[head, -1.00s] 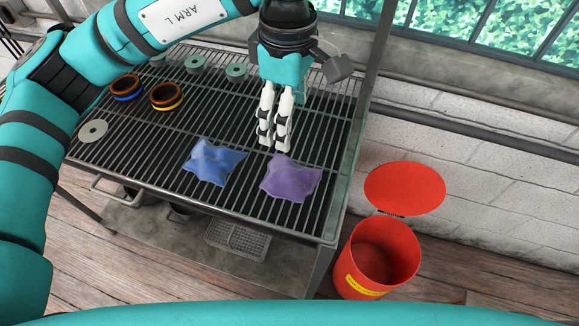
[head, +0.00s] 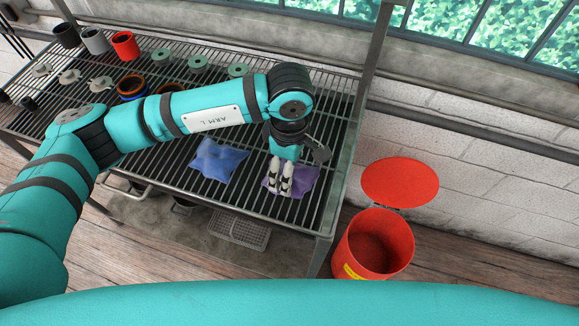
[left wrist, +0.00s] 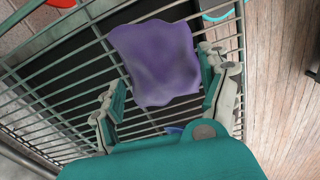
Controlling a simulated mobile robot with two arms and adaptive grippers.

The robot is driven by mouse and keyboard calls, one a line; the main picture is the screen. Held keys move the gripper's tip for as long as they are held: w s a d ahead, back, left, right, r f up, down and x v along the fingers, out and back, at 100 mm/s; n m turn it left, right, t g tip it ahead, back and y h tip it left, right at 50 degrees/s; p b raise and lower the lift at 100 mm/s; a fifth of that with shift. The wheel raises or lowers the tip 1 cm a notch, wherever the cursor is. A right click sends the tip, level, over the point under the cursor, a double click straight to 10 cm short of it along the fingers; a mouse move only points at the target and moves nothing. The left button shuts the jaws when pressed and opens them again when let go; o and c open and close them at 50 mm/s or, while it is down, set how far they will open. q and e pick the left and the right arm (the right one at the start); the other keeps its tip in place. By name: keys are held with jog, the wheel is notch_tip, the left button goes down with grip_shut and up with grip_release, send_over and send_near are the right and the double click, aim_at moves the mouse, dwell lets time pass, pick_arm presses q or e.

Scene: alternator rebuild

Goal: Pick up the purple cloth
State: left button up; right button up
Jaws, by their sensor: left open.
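The purple cloth (head: 303,181) lies crumpled on the slatted rack near its front right corner. My left gripper (head: 279,190) is over it in the head view and hides part of it. In the left wrist view the purple cloth (left wrist: 158,62) shows beyond and between the two spread fingers of my left gripper (left wrist: 160,90). The gripper is open with nothing between its fingers; I cannot tell whether the fingertips touch the cloth. My right gripper is not in view.
A blue cloth (head: 217,160) lies just left of the purple one on the rack (head: 190,185). A red bin (head: 350,262) with its lid (head: 400,183) open stands right of the rack. Copper rings, grey discs and cups, including a red cup (head: 124,45), sit farther back and left.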

pick_arm(q)
jog(key=shift+f, duration=0.65)
jog(key=c, duration=1.3)
jog(key=shift+o, duration=0.2)
jog(key=shift+r, duration=0.15)
jog(key=shift+r+b, duration=0.5)
jog(key=shift+r, duration=0.2)
jog(key=shift+s+r+b, duration=0.5)
jog(key=shift+r+b, duration=0.1)
jog(key=shift+r, duration=0.2)
jog(key=s+r+b, duration=0.1)
jog(key=s+b, duration=0.3)
jog(key=s, duration=1.1)
jog(key=shift+a+r, duration=0.35)
